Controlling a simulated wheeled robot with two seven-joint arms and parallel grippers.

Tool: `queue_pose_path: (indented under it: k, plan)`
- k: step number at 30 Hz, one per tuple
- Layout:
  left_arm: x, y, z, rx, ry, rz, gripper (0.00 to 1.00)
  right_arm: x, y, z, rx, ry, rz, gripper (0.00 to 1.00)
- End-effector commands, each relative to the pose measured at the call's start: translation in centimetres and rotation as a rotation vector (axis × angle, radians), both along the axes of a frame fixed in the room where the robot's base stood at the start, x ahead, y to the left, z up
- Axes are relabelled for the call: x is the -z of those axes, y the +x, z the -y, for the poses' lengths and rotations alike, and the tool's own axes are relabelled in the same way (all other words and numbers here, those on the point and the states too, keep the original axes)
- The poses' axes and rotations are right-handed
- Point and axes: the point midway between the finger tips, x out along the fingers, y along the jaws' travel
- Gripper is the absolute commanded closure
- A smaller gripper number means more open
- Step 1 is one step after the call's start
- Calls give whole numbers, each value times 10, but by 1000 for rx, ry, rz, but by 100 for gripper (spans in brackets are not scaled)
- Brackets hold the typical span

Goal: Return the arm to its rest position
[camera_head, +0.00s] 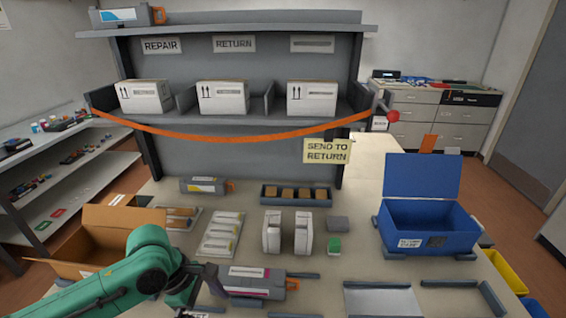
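My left arm, with green links, reaches in from the lower left. Its dark gripper (212,280) is beside the left end of a grey toner cartridge (250,280) with a magenta-striped label and an orange end. The gripper's fingers are small and partly hidden, so I cannot tell whether they are open or touch the cartridge. My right arm and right gripper are not in view.
An open cardboard box (118,220) stands behind my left arm. A tray of brown blocks (296,203), white boxes (303,233) and another cartridge (205,185) lie farther back. An open blue bin (428,243) is at right. An orange strap (215,138) hangs across the shelf.

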Motion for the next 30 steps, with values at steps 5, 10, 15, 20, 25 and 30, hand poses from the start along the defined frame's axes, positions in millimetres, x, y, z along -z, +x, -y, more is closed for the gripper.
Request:
queue_pose_path:
  k: [5,10,15,20,25,30]
  plan:
    - [6,-1,14,150,-10,84,0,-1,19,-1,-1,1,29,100]
    - [11,0,31,336,-21,203,0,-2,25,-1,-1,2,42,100]
    - [17,0,49,566,-27,373,0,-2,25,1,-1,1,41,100]
    - [21,2,61,809,3,583,0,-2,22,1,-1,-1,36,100]
    - [31,1,47,1071,139,797,0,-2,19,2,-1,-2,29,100]
    - [52,-18,-3,1298,346,823,0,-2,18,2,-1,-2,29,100]
